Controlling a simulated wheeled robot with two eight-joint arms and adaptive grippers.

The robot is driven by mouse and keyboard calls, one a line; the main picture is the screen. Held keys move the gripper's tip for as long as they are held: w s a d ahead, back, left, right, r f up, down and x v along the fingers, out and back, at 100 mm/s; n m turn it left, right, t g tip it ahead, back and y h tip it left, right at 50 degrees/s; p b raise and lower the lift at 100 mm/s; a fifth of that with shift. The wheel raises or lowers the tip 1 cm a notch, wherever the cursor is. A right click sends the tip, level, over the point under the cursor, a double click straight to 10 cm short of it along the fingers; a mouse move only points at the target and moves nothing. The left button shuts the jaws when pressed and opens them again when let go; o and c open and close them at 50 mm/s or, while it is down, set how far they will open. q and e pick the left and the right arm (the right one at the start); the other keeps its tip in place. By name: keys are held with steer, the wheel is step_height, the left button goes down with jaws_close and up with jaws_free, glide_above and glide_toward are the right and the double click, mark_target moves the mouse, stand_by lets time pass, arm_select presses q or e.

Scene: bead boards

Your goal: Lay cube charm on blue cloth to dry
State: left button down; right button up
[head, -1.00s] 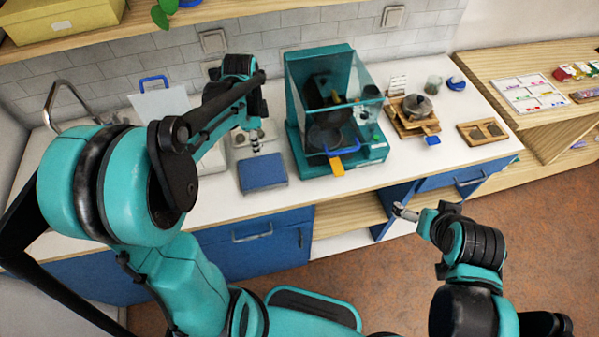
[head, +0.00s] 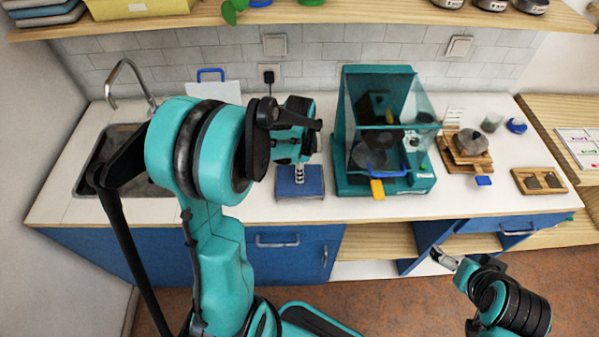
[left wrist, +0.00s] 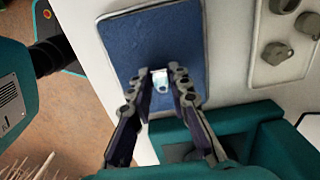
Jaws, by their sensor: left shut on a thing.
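The blue cloth (head: 315,187) lies flat on the white counter, left of the teal machine. It also shows in the left wrist view (left wrist: 165,38) as a blue rectangle. My left gripper (head: 299,176) points down over the cloth. In the left wrist view, its fingers (left wrist: 162,78) are closed on a small pale, shiny cube charm (left wrist: 160,82), seen against the cloth. I cannot tell whether the charm touches the cloth. In the head view my arm and fingers hide the charm. My right gripper (head: 443,259) is in front of the counter, away from the cloth; its finger opening is unclear.
The teal machine (head: 425,183) with clear panels stands close to the cloth's right. A sink (head: 95,160) is at the left. Wooden stands (head: 468,158) and a wooden tray (head: 527,182) sit farther right. Bare counter lies left of the cloth.

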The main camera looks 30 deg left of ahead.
arm_select(q)
steer(key=shift+f, duration=0.25)
steer(key=c, duration=1.4)
jaws_free()
steer(key=shift+r, duration=0.1)
